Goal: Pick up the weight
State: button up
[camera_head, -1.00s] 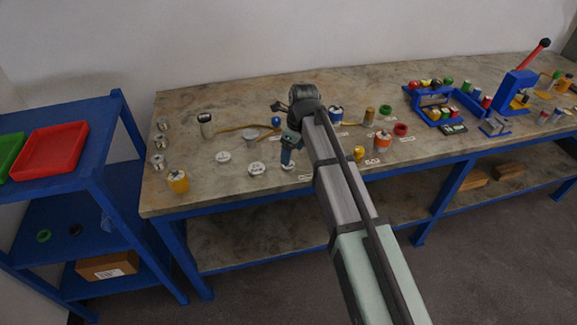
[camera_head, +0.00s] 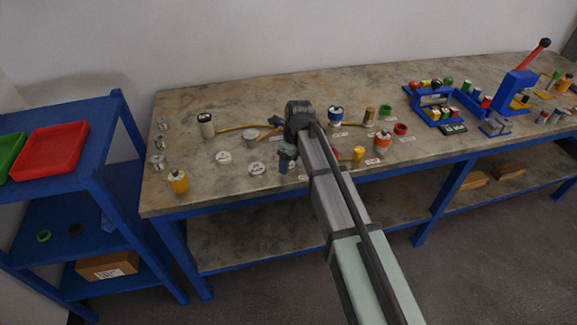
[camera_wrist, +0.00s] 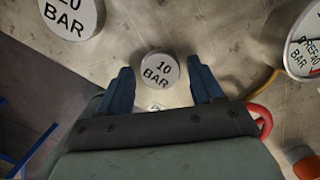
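A small round grey weight marked "10 BAR" (camera_wrist: 158,70) lies in the wrist view between the two blue fingers of my gripper (camera_wrist: 160,80). The fingers are apart, with a gap on each side of the weight, so the gripper is open. In the head view my gripper (camera_head: 284,160) points down over the front part of the bench and hides the small weight. A larger disc marked in BAR (camera_wrist: 74,14) is cut off at the upper left of the wrist view.
Two white-topped discs (camera_head: 224,157) (camera_head: 257,169) sit left of my gripper on the bench (camera_head: 215,185). A yellow container (camera_head: 179,182) stands near the left corner.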

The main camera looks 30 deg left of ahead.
jog(key=c, duration=1)
jog(key=shift+r, duration=0.1)
